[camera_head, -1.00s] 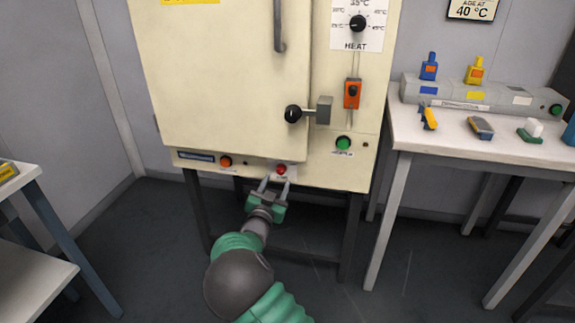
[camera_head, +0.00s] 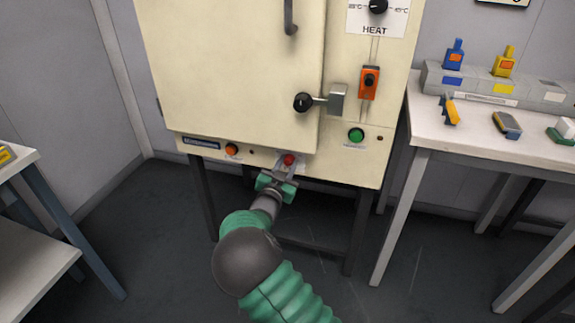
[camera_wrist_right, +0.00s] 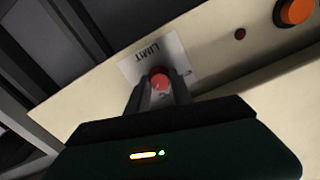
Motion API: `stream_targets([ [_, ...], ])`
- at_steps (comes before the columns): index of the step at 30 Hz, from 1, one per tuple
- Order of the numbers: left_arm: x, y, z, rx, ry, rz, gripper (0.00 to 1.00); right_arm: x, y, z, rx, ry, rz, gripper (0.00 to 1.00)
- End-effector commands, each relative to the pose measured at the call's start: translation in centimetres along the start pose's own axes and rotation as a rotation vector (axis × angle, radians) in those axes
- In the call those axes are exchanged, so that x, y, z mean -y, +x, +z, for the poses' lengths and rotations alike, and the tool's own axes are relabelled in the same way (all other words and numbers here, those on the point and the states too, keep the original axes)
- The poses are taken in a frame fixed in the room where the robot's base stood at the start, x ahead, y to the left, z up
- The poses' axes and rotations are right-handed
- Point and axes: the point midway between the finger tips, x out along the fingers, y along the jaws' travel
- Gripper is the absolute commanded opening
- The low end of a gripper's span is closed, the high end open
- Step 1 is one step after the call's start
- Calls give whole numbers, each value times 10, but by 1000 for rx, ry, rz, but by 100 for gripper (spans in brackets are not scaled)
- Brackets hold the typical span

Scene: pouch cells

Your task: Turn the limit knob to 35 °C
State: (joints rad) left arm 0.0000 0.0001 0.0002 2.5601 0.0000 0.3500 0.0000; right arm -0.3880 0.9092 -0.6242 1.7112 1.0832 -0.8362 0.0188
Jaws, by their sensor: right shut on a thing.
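The limit knob (camera_head: 289,159) is a small red knob on the lower front strip of the cream oven cabinet. In the right wrist view the red knob (camera_wrist_right: 160,78) sits beside a white label (camera_wrist_right: 152,56) reading LIMIT. My right gripper (camera_head: 283,166) reaches up to it from below, and its two dark fingers (camera_wrist_right: 159,88) are shut on the knob, one on each side. The fingers cover part of the knob and label. The knob's pointer and scale marks cannot be read. My left gripper is not in view.
The cream oven (camera_head: 235,80) has a black-knobbed door latch (camera_head: 303,102), an orange button (camera_head: 231,150), a green button (camera_head: 356,135), an orange slider (camera_head: 369,82) and a HEAT dial (camera_head: 377,6). A bench (camera_head: 450,140) stands right, another table (camera_head: 40,245) left. Floor below is open.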

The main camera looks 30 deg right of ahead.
Motion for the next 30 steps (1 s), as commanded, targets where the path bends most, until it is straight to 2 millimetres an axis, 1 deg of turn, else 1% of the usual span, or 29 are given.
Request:
stream_targets([
  [8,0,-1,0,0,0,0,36,-3,1,-1,-1,-5,6,0],
  [14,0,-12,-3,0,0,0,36,-2,0,-4,-1,-47,6,0],
  [20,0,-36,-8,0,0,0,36,-1,0,-6,2,-157,6,0],
  [30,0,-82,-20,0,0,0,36,0,0,-6,3,-461,5,0],
])
